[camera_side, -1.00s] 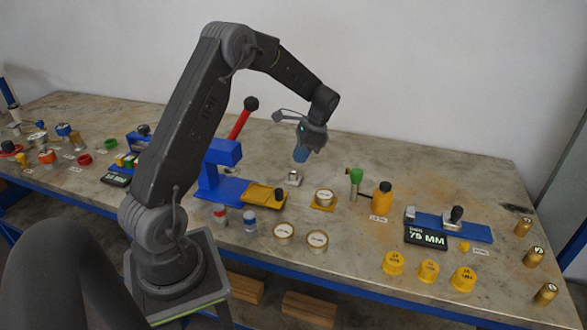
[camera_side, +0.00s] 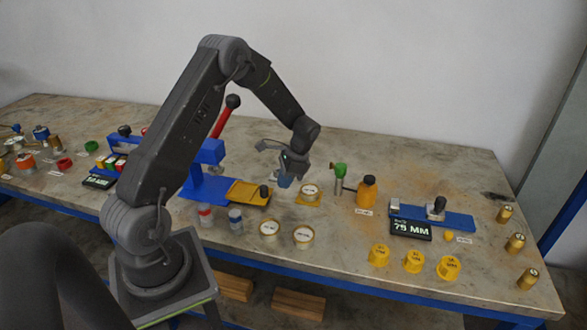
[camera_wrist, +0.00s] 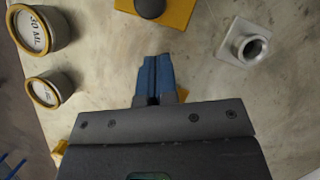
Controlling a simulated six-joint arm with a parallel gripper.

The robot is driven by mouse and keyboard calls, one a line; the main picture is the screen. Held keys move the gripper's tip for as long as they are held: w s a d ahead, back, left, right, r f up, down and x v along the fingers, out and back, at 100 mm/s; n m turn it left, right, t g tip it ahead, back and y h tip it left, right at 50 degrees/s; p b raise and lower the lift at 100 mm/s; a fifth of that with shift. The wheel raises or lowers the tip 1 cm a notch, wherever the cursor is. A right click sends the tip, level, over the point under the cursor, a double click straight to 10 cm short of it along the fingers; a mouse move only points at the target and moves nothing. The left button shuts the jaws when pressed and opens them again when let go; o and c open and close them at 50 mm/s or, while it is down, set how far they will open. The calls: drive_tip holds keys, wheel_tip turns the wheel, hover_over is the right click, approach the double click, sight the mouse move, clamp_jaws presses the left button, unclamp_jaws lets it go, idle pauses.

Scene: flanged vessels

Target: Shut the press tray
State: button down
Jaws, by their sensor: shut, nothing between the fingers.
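The press is a blue frame (camera_side: 207,153) with a red lever (camera_side: 222,122) tipped by a black ball. Its yellow tray (camera_side: 240,190) sticks out to the right of the frame, with a black knob (camera_side: 264,190) at its outer end. In the wrist view the tray (camera_wrist: 183,12) and its knob (camera_wrist: 150,7) are at the top edge, cut off. My gripper (camera_side: 284,181) is low over the bench, just right of the knob and apart from it. Its blue fingers (camera_wrist: 154,62) are together and empty in the wrist view.
A small grey flanged vessel (camera_wrist: 250,46) stands near the tray, hidden in the side view. A tin (camera_side: 310,191) sits on a yellow plate right of my gripper. Two tins (camera_side: 269,229) (camera_side: 303,236) stand in front.

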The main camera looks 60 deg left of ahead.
sight(256, 191)
drive_tip(key=shift+s+a+r, duration=0.1)
drive_tip(key=shift+s+a, duration=0.15)
drive_tip(key=shift+s, duration=0.4)
drive_tip(key=shift+s+a, duration=0.2)
drive_tip(key=shift+s, duration=0.45)
drive_tip(key=s+a, duration=0.3)
